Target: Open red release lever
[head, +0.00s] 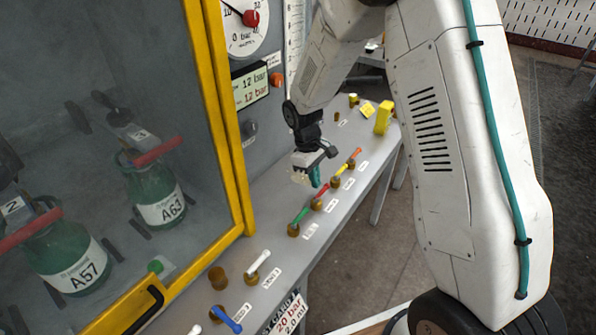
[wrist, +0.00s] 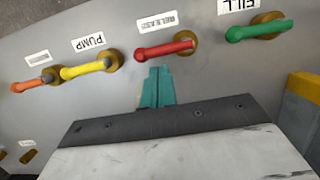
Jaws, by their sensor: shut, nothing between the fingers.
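The red release lever (wrist: 165,49) is on a brass mount on the grey panel, next to a label reading RELEASE (wrist: 157,22). In the head view the red lever (head: 328,192) sits between the green and yellow levers. My gripper (wrist: 157,82) has teal fingers closed together with nothing between them. In the wrist view its tips are just below the red lever's middle, with a small gap in the picture. In the head view my gripper (head: 315,180) hangs over the panel beside the red lever; whether it touches cannot be told.
The green FILL lever (wrist: 258,30) and yellow PUMP lever (wrist: 88,67) flank the red one. An orange lever (wrist: 31,86) lies beyond the yellow. White (head: 258,262) and blue (head: 226,318) levers sit nearer. A yellow-framed glass cabinet (head: 232,120) stands at left.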

